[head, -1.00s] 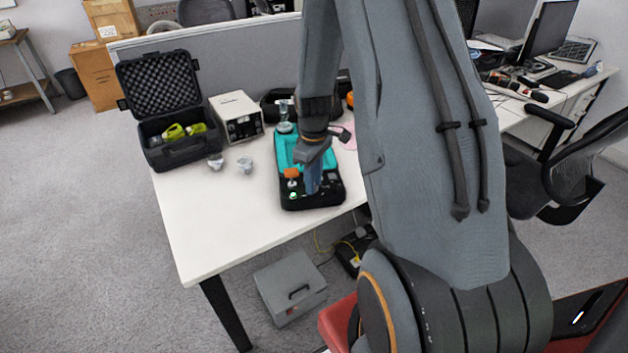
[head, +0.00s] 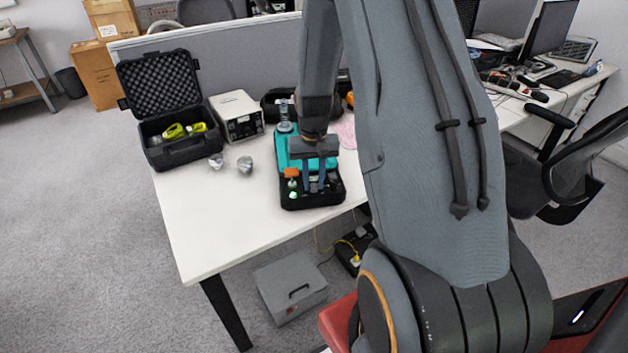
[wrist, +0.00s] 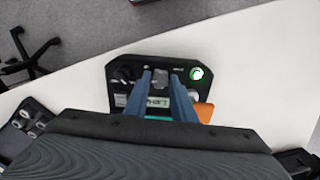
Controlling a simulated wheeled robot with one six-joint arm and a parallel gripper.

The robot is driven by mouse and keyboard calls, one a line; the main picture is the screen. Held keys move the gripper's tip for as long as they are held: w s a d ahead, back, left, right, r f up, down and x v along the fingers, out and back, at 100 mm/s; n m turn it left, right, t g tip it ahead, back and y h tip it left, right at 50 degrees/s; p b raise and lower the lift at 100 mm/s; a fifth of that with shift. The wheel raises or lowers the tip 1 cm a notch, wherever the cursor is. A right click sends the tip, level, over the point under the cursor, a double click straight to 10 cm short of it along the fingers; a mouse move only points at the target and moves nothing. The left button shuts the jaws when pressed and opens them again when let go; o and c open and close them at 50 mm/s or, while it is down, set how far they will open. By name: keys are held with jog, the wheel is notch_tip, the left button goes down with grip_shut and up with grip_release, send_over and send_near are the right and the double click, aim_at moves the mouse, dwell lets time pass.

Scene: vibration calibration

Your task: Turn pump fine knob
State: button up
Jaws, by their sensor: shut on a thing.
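The pump is a black and teal case (head: 312,203) on the white table, its black panel facing up. My gripper (head: 313,188) points down at the panel. In the wrist view its two blue fingers (wrist: 160,80) are on either side of a small grey knob (wrist: 160,76), which looks like the fine knob, and are shut on it. A lit display (wrist: 155,102) shows between the fingers, its digits too small to read surely. A round white and green fitting (wrist: 197,73) and an orange part (wrist: 204,112) are to the right. The fingers hide some of the panel.
An open black case (head: 172,152) with yellow-green items and a cream instrument box (head: 237,117) stand left of the pump. Two small metal pieces (head: 245,165) lie between. The table's (head: 215,220) front left is clear.

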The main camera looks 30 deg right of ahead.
jog(key=shift+r+m, duration=0.1)
jog(key=shift+m, duration=1.2)
jog(key=shift+w, duration=0.1)
jog(key=o, duration=1.1)
jog(key=shift+c, duration=0.2)
